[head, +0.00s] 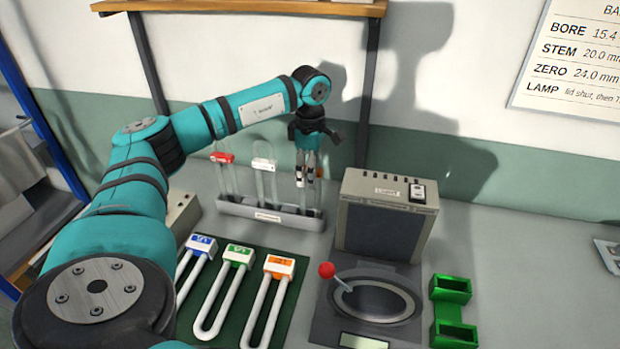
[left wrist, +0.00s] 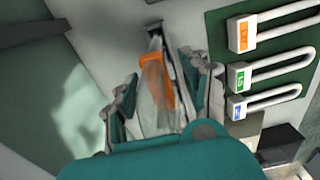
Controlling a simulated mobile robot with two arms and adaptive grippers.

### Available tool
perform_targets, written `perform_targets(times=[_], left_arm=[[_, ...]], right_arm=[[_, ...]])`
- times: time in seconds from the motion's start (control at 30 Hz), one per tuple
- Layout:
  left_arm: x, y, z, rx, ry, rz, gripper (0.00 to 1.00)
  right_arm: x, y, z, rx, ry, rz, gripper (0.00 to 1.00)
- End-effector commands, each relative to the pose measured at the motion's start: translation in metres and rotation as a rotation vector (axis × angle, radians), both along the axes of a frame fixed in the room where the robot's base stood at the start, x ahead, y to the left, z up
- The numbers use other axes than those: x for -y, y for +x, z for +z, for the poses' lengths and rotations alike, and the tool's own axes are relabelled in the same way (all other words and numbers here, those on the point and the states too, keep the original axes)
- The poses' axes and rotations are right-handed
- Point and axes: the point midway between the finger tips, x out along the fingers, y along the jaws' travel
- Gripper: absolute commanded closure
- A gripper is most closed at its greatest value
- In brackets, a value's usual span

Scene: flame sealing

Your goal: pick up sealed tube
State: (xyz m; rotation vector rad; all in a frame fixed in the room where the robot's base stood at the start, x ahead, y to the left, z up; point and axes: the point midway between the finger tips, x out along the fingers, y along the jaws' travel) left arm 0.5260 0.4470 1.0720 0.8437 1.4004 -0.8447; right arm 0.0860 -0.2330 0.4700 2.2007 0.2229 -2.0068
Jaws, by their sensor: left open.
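My left gripper (head: 309,178) is open, pointing down at the right end of a grey rack (head: 235,207). In the left wrist view, a clear tube with an orange top (left wrist: 158,80) lies between the spread fingers of the gripper (left wrist: 160,98). I cannot tell whether the fingers touch it. A clear U-shaped tube with a red top (head: 222,158) and one with a white top (head: 263,164) stand upright in the rack, left of the gripper.
White U-shaped pieces with blue (head: 201,243), green (head: 238,252) and orange (head: 279,265) tops lie on a dark green mat (head: 216,345). A grey box (head: 388,192) stands right of the rack, behind a red-knobbed lever (head: 327,270). A green holder (head: 452,289) is further right.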

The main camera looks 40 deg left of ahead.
Motion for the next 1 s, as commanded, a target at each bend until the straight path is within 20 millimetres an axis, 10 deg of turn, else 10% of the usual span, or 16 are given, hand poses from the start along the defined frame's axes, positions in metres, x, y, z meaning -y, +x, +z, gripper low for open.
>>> perform_targets(times=[0.4, 1.0], left_arm=[[0.000, 0.000, 0.000, 0.000, 0.000, 0.000, 1.00], [0.000, 0.002, 0.032, 0.009, 0.000, 0.000, 1.00]], right_arm=[[0.001, -0.001, 0.000, -0.002, -0.001, -0.001, 0.60], [0.003, -0.001, -0.011, -0.001, -0.003, 0.000, 0.60]])
